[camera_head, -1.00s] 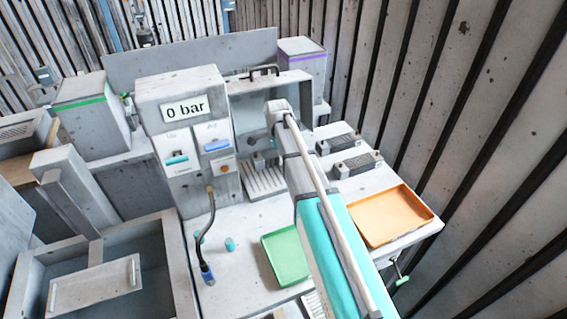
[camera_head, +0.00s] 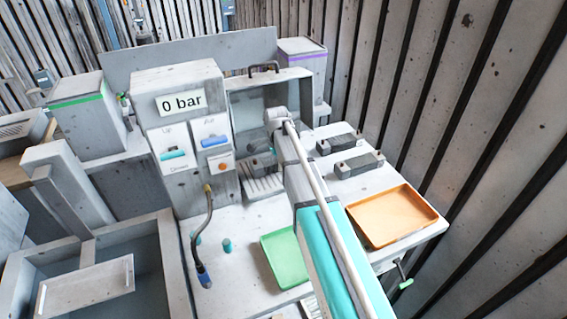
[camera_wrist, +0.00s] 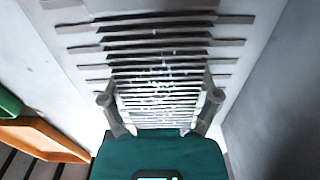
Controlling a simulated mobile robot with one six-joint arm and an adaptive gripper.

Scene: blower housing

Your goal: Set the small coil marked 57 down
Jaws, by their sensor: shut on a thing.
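My gripper (camera_wrist: 160,98) is in the wrist view, with one finger at each side of a grey finned block, which I take to be the small coil (camera_wrist: 158,88). It is shut on this coil. White specks show on the fins, and no number 57 can be read. Wider grey slats (camera_wrist: 160,30) lie beyond it; I cannot tell whether the coil touches them. In the head view the gripper (camera_head: 262,150) is small and partly hidden by my arm, above or beside a slotted grey rack (camera_head: 262,187) in front of the open housing.
An orange tray (camera_head: 392,216) and a green tray (camera_head: 284,258) stand on the bench. Two dark finned blocks with grey ends (camera_head: 359,164) lie right of my arm.

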